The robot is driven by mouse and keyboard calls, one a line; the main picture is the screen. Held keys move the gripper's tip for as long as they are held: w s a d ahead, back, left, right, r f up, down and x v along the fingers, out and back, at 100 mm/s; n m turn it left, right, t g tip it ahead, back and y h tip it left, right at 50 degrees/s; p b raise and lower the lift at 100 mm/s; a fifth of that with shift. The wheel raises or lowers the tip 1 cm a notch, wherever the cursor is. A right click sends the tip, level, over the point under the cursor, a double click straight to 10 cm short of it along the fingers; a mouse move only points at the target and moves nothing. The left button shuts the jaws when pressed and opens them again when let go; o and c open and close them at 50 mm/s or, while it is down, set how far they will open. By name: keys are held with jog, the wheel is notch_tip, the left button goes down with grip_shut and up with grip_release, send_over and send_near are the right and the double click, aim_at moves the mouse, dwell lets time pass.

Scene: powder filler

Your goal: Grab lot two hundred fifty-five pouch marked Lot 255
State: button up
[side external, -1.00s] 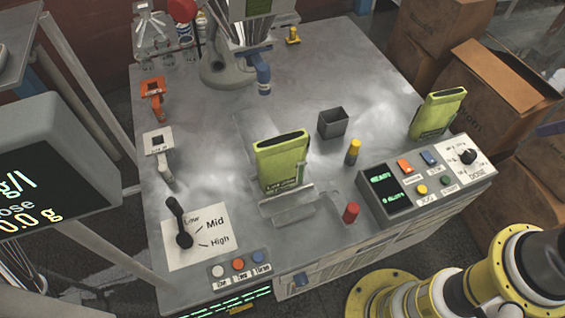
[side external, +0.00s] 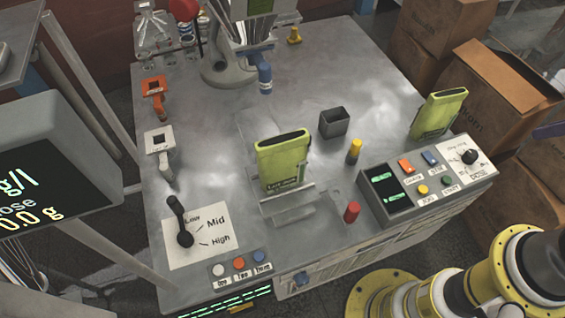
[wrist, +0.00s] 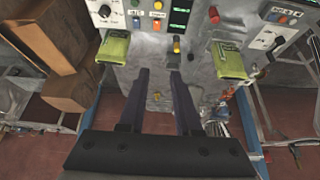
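Two green pouches stand upright on the metal bench. One pouch (side external: 283,165) is in a metal holder at the middle of the bench in the side view; its label is too small to read for certain. The other pouch (side external: 438,113) stands at the right, behind the control box, with no readable lot mark. The wrist view shows a pouch at the left (wrist: 114,46) and one at the right (wrist: 229,60). My gripper (wrist: 161,72) is open and empty, its two dark fingers apart, with a pouch beyond each side and neither between the fingers.
A control box (side external: 400,200) with buttons and a dial stands by the right pouch. A yellow-topped peg (side external: 353,152), a red peg (side external: 351,213) and a dark open box (side external: 333,122) are near the middle pouch. Cardboard boxes (side external: 495,95) are at the right.

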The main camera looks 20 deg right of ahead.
jog(key=o, duration=0.5)
